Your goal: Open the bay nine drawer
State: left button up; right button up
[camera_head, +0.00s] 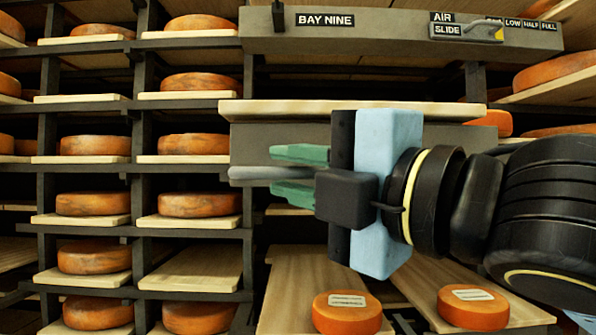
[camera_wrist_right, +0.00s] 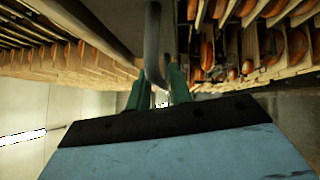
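The bay nine drawer has a grey front (camera_head: 262,140) under a pale wooden top (camera_head: 350,108), below the "BAY NINE" label (camera_head: 325,19). A grey bar handle (camera_head: 265,173) runs across its lower front. My right gripper (camera_head: 298,172) comes in from the right. Its green fingers are apart, one above and one below the handle, with gaps showing, so it looks open around the bar. In the right wrist view the handle (camera_wrist_right: 152,45) reaches down between the fingers (camera_wrist_right: 157,90). My gripper body hides the handle's right part. My left gripper is out of view.
Shelves with orange cheese wheels (camera_head: 95,145) fill the left. Two labelled cheese wheels (camera_head: 345,318) (camera_head: 470,310) sit on boards below the drawer. An "AIR SLIDE" panel with a lever (camera_head: 485,28) is at upper right. A wooden board (camera_head: 560,80) juts out at right.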

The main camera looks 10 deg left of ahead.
jog(key=shift+o, duration=0.9)
jog(key=b+v, duration=0.2)
jog(key=v, duration=1.1)
jog(key=shift+s+d, duration=0.15)
jog(key=shift+d, duration=0.05)
jog(key=shift+f, duration=0.1)
